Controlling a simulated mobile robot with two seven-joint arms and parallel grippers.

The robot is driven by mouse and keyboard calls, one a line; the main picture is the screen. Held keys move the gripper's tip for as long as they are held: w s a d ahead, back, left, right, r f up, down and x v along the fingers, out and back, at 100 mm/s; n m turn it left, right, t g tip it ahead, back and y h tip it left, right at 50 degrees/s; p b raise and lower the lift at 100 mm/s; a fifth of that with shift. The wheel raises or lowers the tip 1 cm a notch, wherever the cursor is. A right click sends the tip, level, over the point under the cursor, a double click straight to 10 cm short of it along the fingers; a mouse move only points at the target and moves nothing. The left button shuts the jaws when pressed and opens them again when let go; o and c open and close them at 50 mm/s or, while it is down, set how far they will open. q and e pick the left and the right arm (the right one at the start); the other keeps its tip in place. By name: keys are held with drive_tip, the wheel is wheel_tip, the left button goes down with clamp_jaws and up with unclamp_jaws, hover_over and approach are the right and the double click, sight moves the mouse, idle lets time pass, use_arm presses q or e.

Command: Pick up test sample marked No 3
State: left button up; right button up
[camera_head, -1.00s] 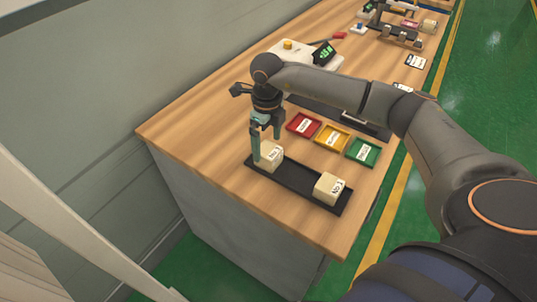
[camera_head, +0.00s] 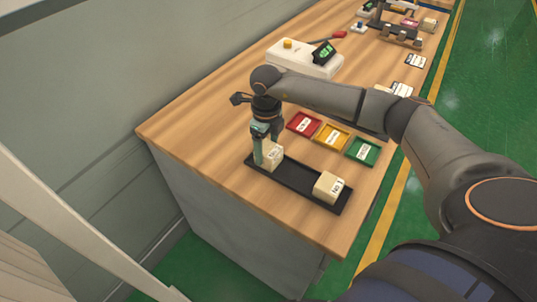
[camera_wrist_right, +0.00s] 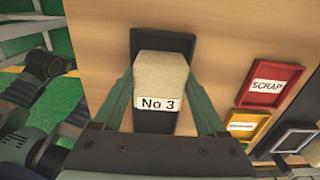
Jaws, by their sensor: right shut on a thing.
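The sample marked No 3 (camera_wrist_right: 160,78) is a beige block with a white label, seen between my right gripper's fingers in the right wrist view. In the head view this block (camera_head: 270,157) is at the far left end of the black tray (camera_head: 300,182). My right gripper (camera_head: 266,150) points down over that end and is shut on the block, one finger on each side. The block still appears to be at the tray; whether it touches the tray floor is hidden.
Another beige block (camera_head: 329,187) sits at the tray's right end. Red (camera_head: 303,125), yellow (camera_head: 331,137) and green (camera_head: 362,151) labelled trays lie behind the black tray. A white device (camera_head: 304,58) with a green display stands farther back. The table's front left is bare wood.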

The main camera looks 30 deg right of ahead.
drive_tip(key=c, duration=0.3)
drive_tip(key=shift+r, duration=0.15)
